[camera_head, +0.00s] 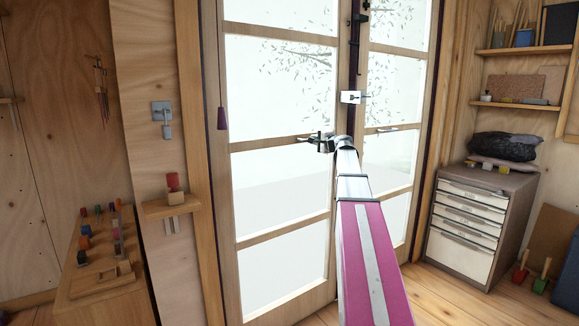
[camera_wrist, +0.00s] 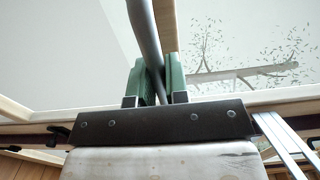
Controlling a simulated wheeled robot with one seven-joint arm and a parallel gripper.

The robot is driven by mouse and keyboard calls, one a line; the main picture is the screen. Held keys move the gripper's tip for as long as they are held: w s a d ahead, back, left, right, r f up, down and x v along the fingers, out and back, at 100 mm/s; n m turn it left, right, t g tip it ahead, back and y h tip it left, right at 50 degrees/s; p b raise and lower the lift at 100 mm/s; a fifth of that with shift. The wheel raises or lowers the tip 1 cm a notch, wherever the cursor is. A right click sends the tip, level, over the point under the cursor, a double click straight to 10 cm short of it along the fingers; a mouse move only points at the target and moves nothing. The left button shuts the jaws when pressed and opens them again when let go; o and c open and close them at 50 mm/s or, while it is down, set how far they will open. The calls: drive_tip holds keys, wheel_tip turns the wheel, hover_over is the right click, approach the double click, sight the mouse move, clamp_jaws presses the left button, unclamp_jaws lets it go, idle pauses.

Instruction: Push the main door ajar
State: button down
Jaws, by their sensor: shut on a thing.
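The main door is a double glazed door with wooden frames; its left leaf (camera_head: 281,229) and right leaf (camera_head: 394,168) fill the middle of the head view. I cannot tell whether a gap stands between the leaves. My gripper (camera_head: 322,143) is at the left leaf's inner edge, by the metal door handle (camera_head: 306,138). In the wrist view, the green fingers of my gripper (camera_wrist: 158,84) are shut on a grey bar, the handle (camera_wrist: 146,40). My arm hides part of the meeting edges below the handle.
A drawer cabinet (camera_head: 478,224) stands right of the door. A wooden bench (camera_head: 108,285) with small blocks stands at left. Some floor (camera_head: 436,297) is clear at right.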

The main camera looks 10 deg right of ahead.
drive_tip(key=w+a+n+g+y, duration=0.2)
drive_tip(key=w+a+n+y, duration=0.1)
drive_tip(key=w, duration=0.9)
drive_tip(key=shift+w+a+y, duration=0.15)
drive_tip(key=shift+a+y, duration=0.45)
drive_tip(key=shift+a, duration=0.35)
drive_tip(key=c, duration=1)
unclamp_jaws()
drive_tip(key=shift+c, duration=0.2)
drive_tip(key=shift+d, duration=0.15)
drive_tip(key=shift+v, duration=3.55)
drive_tip(key=shift+r, duration=0.1)
